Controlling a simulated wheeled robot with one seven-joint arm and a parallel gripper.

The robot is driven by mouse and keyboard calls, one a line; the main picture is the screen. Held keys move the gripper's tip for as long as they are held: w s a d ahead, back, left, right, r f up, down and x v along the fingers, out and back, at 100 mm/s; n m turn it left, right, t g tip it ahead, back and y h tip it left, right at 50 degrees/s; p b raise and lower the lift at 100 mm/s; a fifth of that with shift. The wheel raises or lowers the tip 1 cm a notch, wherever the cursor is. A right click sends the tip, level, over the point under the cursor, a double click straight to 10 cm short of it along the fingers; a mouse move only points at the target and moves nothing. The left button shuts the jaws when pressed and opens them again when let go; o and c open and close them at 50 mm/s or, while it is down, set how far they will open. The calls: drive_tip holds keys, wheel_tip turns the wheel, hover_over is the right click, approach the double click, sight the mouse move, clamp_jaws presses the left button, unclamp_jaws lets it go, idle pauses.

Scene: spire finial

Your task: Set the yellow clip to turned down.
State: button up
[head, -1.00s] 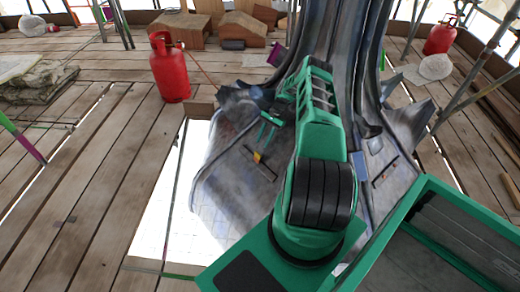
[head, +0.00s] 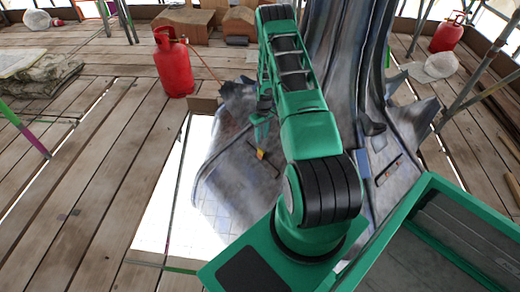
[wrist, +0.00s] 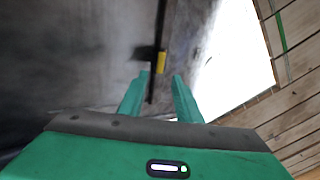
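The yellow clip (head: 261,154) sits on a thin dark bar fixed to the grey metal sheet at the spire's foot. In the wrist view the clip (wrist: 162,61) is a small yellow block just beyond my fingertips, with a dark piece to its left. I cannot tell which way the clip is turned. My gripper (wrist: 161,78) is open and empty, its two green fingers apart and in line with the clip. In the head view my gripper (head: 260,138) is close by the clip, partly behind my arm. I cannot tell whether they touch.
A red gas cylinder (head: 173,66) stands on the plank floor (head: 75,185) at left, another (head: 447,35) at back right. A bright opening (head: 165,215) lies left of the sheet. The curved grey spire (head: 345,70) rises beside my arm.

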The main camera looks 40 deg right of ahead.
sight(260, 153)
drive_tip(key=f, duration=0.9)
drive_tip(key=shift+a+f, duration=0.15)
drive_tip(key=shift+a, duration=0.1)
clamp_jaws()
